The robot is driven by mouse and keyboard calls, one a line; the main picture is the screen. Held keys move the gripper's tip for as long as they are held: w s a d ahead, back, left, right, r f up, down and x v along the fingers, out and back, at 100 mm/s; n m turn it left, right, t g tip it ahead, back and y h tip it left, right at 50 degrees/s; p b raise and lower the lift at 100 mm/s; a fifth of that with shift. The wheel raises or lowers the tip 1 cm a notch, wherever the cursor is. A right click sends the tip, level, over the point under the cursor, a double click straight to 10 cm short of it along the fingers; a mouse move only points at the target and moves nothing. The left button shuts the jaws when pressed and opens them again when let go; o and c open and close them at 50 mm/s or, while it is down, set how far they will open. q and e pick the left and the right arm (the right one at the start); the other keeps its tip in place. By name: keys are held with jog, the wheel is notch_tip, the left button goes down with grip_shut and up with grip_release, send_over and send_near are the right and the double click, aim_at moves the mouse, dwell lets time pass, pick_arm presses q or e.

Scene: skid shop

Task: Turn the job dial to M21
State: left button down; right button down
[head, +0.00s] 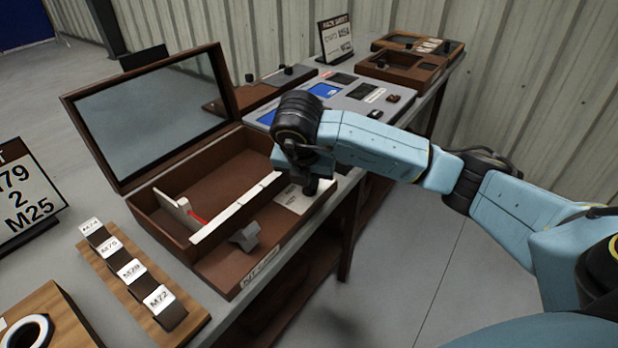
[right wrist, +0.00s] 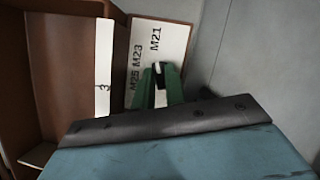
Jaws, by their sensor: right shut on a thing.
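The job dial's white plate (head: 295,200) sits on the near right part of the brown wooden box (head: 215,262). In the right wrist view the plate (right wrist: 172,38) carries the labels M25, M23 and M21. My right gripper (head: 308,183) reaches down over the plate. In the right wrist view its green fingers (right wrist: 159,86) are shut on the small dark dial knob (right wrist: 160,70), beside the labels. The fingers hide much of the knob, and I cannot tell which label it points at. My left gripper is not in view.
The box has a raised mirrored lid (head: 150,115), a white ruled strip (head: 235,208) and a grey block (head: 244,237). A wooden rack (head: 192,322) with several M-labelled tags and a sign (head: 25,195) stand at left. Grey panels (head: 350,100) and trays lie behind my arm.

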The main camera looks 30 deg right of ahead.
jog(key=c, duration=1.4)
grip_release()
jog(key=shift+c, duration=0.2)
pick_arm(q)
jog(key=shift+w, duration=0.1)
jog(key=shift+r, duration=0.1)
pick_arm(e)
jog(key=shift+r, duration=0.1)
